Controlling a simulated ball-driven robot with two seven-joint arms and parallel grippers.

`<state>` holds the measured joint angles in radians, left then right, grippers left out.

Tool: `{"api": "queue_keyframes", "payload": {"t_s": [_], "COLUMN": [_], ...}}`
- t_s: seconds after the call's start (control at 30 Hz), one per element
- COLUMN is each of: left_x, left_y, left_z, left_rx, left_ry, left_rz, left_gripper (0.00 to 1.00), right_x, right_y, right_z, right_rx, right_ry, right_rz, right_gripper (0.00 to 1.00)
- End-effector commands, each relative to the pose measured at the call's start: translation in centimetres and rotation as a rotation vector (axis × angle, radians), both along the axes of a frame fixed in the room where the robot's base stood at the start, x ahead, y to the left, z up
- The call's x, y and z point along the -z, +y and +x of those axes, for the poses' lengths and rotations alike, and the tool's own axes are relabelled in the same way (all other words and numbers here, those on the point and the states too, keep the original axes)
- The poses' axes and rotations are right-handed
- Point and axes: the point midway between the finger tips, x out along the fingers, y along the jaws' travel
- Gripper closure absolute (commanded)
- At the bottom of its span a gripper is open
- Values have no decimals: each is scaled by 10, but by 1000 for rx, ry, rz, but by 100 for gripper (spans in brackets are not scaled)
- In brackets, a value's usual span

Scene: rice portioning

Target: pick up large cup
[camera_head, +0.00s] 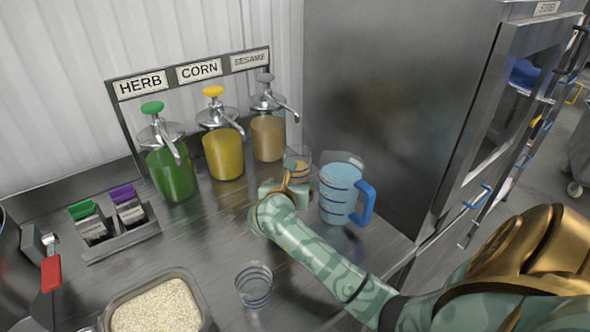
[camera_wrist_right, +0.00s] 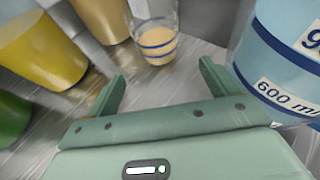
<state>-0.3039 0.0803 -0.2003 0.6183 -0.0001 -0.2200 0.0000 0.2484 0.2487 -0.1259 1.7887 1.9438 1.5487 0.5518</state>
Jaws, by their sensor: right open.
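A large clear measuring cup (camera_head: 339,190) with a blue handle, blue bands and pale blue contents stands upright on the steel counter, right of my right gripper (camera_head: 286,184). In the right wrist view the large cup (camera_wrist_right: 280,60) shows at the right edge, marked 600 ml, outside the right finger. My right gripper (camera_wrist_right: 160,78) is open with nothing between its fingers. A small cup (camera_wrist_right: 156,45) with blue bands and tan contents stands just beyond the fingertips; it also shows in the head view (camera_head: 299,160), partly hidden by the gripper. My left gripper is not in view.
Green herb (camera_head: 172,176), yellow corn (camera_head: 223,155) and tan sesame (camera_head: 267,138) pump bottles stand at the back. An empty banded cup (camera_head: 254,286) and a rice container (camera_head: 197,292) are at the front. A steel cabinet (camera_head: 390,100) rises right behind the large cup.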

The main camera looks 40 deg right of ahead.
Motion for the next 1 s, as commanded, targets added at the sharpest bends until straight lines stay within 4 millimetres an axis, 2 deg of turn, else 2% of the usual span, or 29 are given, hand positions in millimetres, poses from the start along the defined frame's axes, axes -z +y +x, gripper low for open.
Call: {"api": "queue_keyframes", "payload": {"t_s": [0.1,0.37,0.6,0.9,0.93,1.0], "left_x": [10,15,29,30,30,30], "left_y": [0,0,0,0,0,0], "left_z": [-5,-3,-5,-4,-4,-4], "left_rx": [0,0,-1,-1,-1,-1], "left_ry": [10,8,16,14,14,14], "left_rz": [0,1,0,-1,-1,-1], "left_gripper": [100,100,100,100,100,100], "right_x": [13,20,34,35,35,35], "right_y": [-19,-37,-65,-71,-71,-71], "right_z": [15,29,52,56,56,56], "right_rx": [1,-1,0,-1,-1,-1], "right_ry": [2,1,3,0,0,0], "right_rz": [-3,-2,-4,0,0,0], "right_gripper": [13,13,13,13,16,35]}}
